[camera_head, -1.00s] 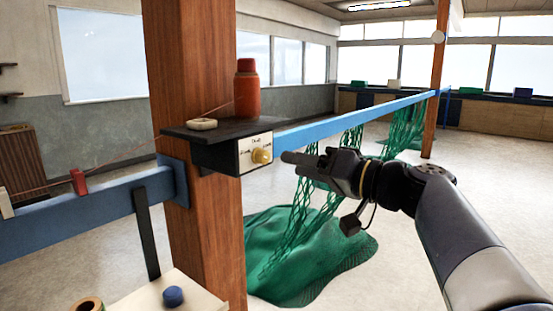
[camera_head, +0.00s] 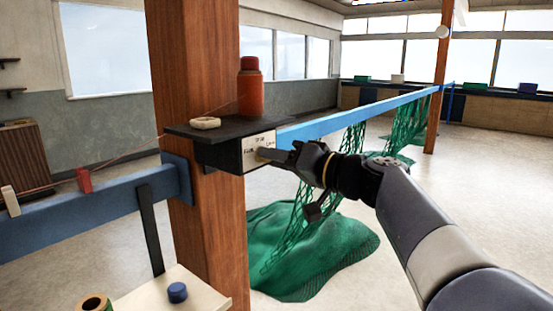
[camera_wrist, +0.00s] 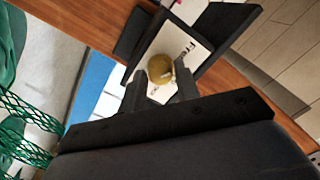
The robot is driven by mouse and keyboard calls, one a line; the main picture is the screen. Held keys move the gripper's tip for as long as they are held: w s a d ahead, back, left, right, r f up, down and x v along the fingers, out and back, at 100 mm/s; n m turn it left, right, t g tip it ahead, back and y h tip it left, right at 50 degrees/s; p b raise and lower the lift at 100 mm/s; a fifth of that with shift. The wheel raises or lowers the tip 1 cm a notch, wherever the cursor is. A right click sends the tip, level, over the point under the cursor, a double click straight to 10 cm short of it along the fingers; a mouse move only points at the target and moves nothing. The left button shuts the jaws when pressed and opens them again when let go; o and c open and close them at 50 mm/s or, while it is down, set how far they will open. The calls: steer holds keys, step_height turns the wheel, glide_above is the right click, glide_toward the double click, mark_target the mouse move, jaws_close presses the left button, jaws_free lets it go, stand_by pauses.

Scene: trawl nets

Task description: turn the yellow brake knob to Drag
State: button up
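The round yellow brake knob (camera_wrist: 160,68) sits on a white label plate (camera_wrist: 181,48) on the front of a dark box under a small shelf. Part of the word "Free" reads on the plate in the wrist view; the knob's setting is not clear. My gripper (camera_wrist: 161,82) is open, with one finger on each side of the knob and the tips close to it. Whether they touch it I cannot tell. In the head view my gripper (camera_head: 268,154) is at the plate (camera_head: 257,146) and hides most of the knob.
The dark shelf (camera_head: 222,128) on the wooden post (camera_head: 205,245) carries an orange bottle (camera_head: 250,92) and a pale ring (camera_head: 205,123). A blue beam (camera_head: 350,119) with green netting (camera_head: 310,245) runs off to the right. A bench with a blue cap (camera_head: 177,292) is lower left.

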steer(key=c, duration=0.6)
steer(key=shift+m, duration=0.3)
steer(key=m, duration=1.1)
steer(key=shift+m, duration=0.3)
